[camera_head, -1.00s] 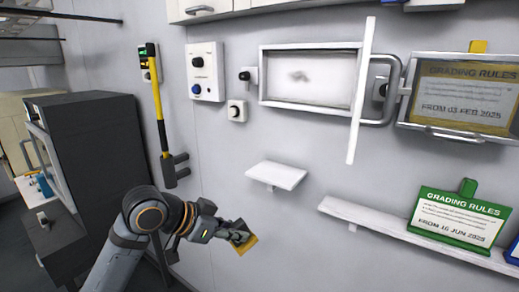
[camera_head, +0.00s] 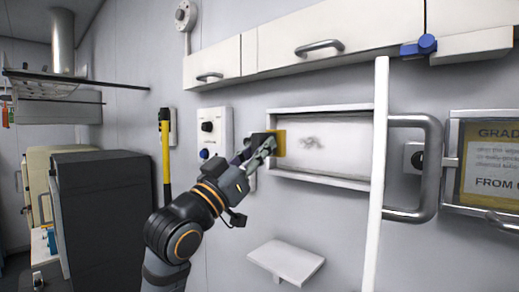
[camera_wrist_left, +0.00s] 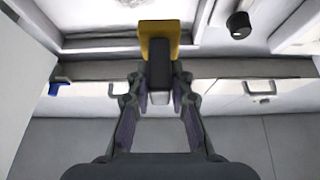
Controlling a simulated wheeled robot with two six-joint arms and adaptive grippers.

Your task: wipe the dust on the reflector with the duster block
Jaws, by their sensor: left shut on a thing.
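My left gripper (camera_head: 264,146) is shut on the duster block (camera_head: 280,143), a yellow pad with a dark grip. It is at the left end of the white reflector panel (camera_head: 345,136), which is set in a shallow wall frame. Whether the pad touches the panel I cannot tell. A grey dust smudge (camera_head: 312,142) lies on the panel, just right of the pad. The wrist view shows the yellow block (camera_wrist_left: 159,36) in the jaws, overlapping the frame's edge. My right gripper is not in view.
A white door (camera_head: 377,170) with a large metal handle (camera_head: 425,165) stands out from the frame's right side. Wall cabinets (camera_head: 290,50) are above. A small white shelf (camera_head: 286,262) is below. A control box (camera_head: 215,135) is left of the frame.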

